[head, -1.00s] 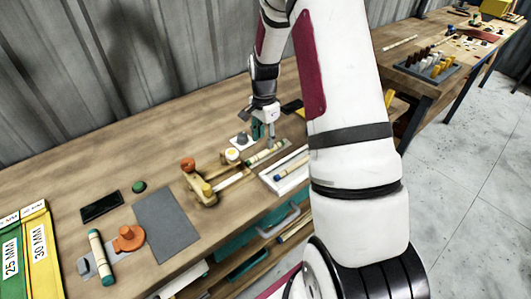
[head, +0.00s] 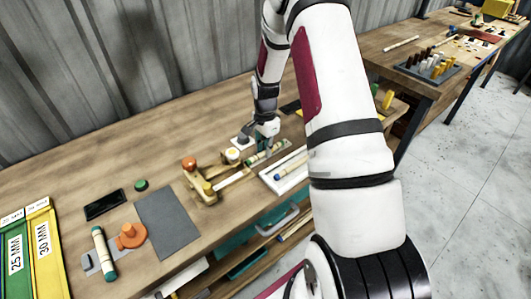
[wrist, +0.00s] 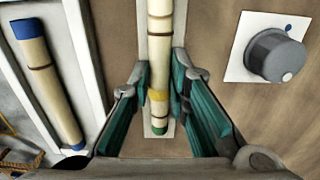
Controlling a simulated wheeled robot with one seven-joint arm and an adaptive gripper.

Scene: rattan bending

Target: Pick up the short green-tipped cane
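A pale cane with a green end and a yellow band (wrist: 160,60) lies on a narrow pale strip in the wrist view. Its far end runs out of the picture. It also shows in the head view (head: 257,159), small, just below my gripper. My gripper (head: 266,146) points down over it. In the wrist view the teal fingers (wrist: 161,78) stand apart, one on each side of the cane, with gaps visible near the green end. Nothing is held. Another cane with teal-green ends (head: 104,252) lies at the table's left, far from my gripper.
A white tray (wrist: 89,60) with a blue-ended cane (wrist: 47,80) lies to the left in the wrist view. A grey knob on a white plate (wrist: 275,55) is to the right. A wooden jig with an orange knob (head: 190,164) stands nearby. A dark grey mat (head: 167,222) lies bare.

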